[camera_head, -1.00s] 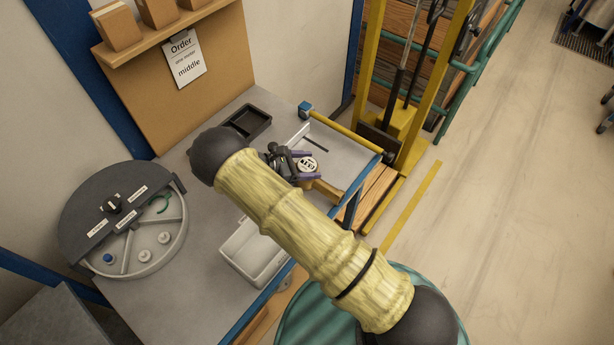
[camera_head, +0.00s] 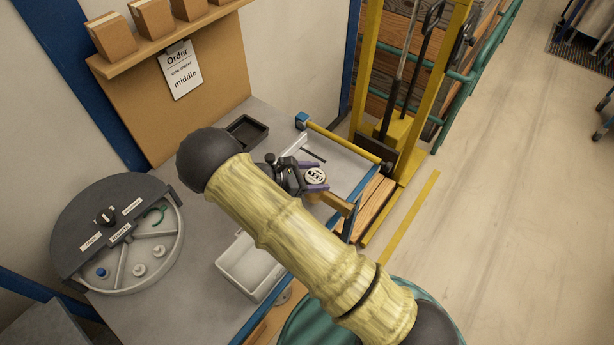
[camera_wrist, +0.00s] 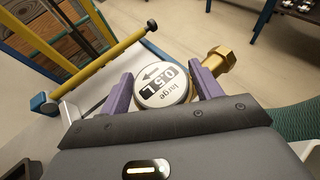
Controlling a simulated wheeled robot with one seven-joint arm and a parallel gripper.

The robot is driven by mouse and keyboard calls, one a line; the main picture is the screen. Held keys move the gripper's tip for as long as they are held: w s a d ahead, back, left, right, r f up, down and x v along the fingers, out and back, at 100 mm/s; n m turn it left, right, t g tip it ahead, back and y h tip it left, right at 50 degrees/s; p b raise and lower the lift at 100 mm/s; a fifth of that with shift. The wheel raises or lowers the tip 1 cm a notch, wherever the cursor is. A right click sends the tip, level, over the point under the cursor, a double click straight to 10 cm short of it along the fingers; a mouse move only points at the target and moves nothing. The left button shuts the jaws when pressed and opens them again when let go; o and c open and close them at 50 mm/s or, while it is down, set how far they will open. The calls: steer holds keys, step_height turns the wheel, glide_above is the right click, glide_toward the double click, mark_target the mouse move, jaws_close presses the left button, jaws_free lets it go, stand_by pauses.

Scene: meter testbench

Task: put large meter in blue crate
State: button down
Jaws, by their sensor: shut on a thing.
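The large meter (camera_wrist: 163,85) is a round piece with a white face marked "large 0.5 L" and a brass fitting (camera_wrist: 221,60) on its side. My gripper (camera_wrist: 163,88) is shut on it, with a purple finger on each side of the round body. In the head view the meter (camera_head: 315,176) shows between the purple fingers of my gripper (camera_head: 313,183), near the bench's right edge. Whether it touches the bench below cannot be told. No blue crate can be made out; the open bin on the bench (camera_head: 249,267) looks white-grey.
A round grey divided tray (camera_head: 150,262) with small parts stands on the bench at left. A small black tray (camera_head: 246,131) lies at the back. A yellow bar (camera_head: 343,143) runs along the bench's far right end. A yellow lift frame (camera_head: 428,90) stands beyond it.

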steer(key=s+d+r+b, duration=0.2)
steer(key=s+d+r, duration=0.3)
steer(key=d, duration=0.3)
steer(key=shift+s+r+b, duration=0.3)
steer(key=shift+s+b, duration=0.05)
steer(key=shift+s, duration=0.3)
steer(key=shift+d, duration=0.1)
